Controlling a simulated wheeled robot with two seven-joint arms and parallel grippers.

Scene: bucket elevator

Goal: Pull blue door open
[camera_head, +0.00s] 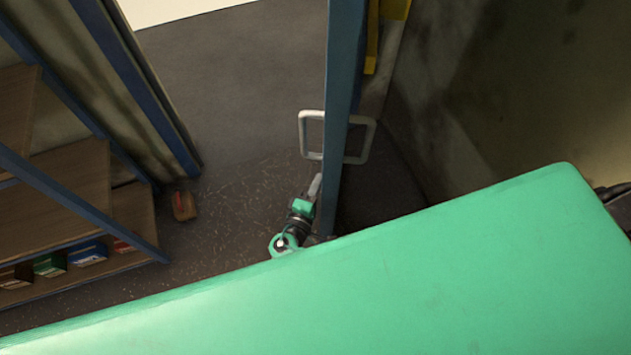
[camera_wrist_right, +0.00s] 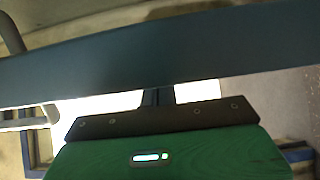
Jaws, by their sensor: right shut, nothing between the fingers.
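The blue door (camera_head: 341,95) stands edge-on in the head view, swung out into the floor area. A white loop handle (camera_head: 302,134) sticks out on its left face and another (camera_head: 368,140) on its right face. My right gripper (camera_head: 316,186) is shut and empty, close beside the door's left face, below the left handle. In the right wrist view the door's edge (camera_wrist_right: 225,50) spans the picture behind the dark fingers (camera_wrist_right: 157,97). Parts of the handles (camera_wrist_right: 40,118) show at the left there. Whether the fingers touch the door is unclear. My left gripper is not in view.
A blue-framed shelf with wooden boards (camera_head: 62,170) stands at the left, with several small boxes (camera_head: 50,264) low down. A small brown and red object (camera_head: 184,206) lies by it. Open floor (camera_head: 235,110) lies left of the door. A stained wall (camera_head: 520,90) is at the right.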

